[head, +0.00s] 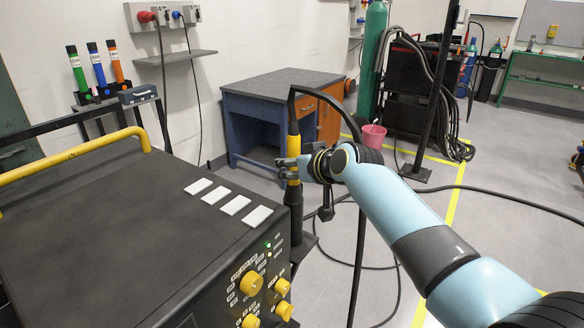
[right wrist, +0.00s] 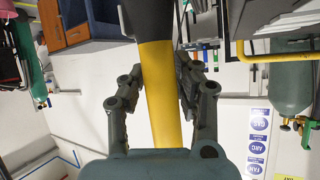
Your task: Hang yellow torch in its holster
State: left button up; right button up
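The yellow torch (head: 293,152) stands roughly upright at the right front corner of the dark machine, a black cable looping off its top. My right gripper (head: 289,170) comes from the right with its fingers around the yellow part. In the right wrist view, the fingers (right wrist: 160,82) lie close along both sides of the torch (right wrist: 160,100) and appear shut on it. A dark tube-like part (head: 297,218), which looks like the holster, is directly below the yellow part. I cannot tell how deep the torch sits in it. My left gripper is not in view.
The machine (head: 110,220) has a yellow rail (head: 75,158), pale tiles (head: 228,200) and yellow knobs (head: 251,284). A blue desk (head: 262,110) and a pink bucket (head: 373,137) stand behind. Black cable (head: 362,230) hangs beside the holster and trails on the floor.

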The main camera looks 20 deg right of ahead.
jog(key=o, duration=0.3)
jog(key=shift+s+f, duration=0.1)
jog(key=shift+f, duration=0.05)
jog(key=v, duration=1.2)
jog(key=s+d+f+g+h+b, duration=0.1)
jog(key=s+d+f+g+b, duration=0.15)
jog(key=s+f, duration=0.8)
jog(key=s+d+f+m+g+b, duration=0.1)
jog(key=s+f+g+b, duration=0.2)
jog(key=f, duration=1.4)
jog(key=s+d+f+g+h+b, duration=0.1)
jog(key=s+f+g+b, duration=0.15)
jog(key=s+f, duration=0.85)
jog(key=s+d+f+g+b, duration=0.1)
jog(key=s+f, duration=0.6)
jog(key=s, duration=0.2)
jog(key=s+d+f+g+h+b, duration=0.1)
jog(key=s+d+f, duration=0.1)
jog(key=s+f, duration=0.5)
jog(key=s+d+f+g+h+b, duration=0.1)
jog(key=s+f, duration=0.7)
jog(key=s, duration=0.4)
jog(key=shift+s+d, duration=0.3)
jog(key=shift+s, duration=0.05)
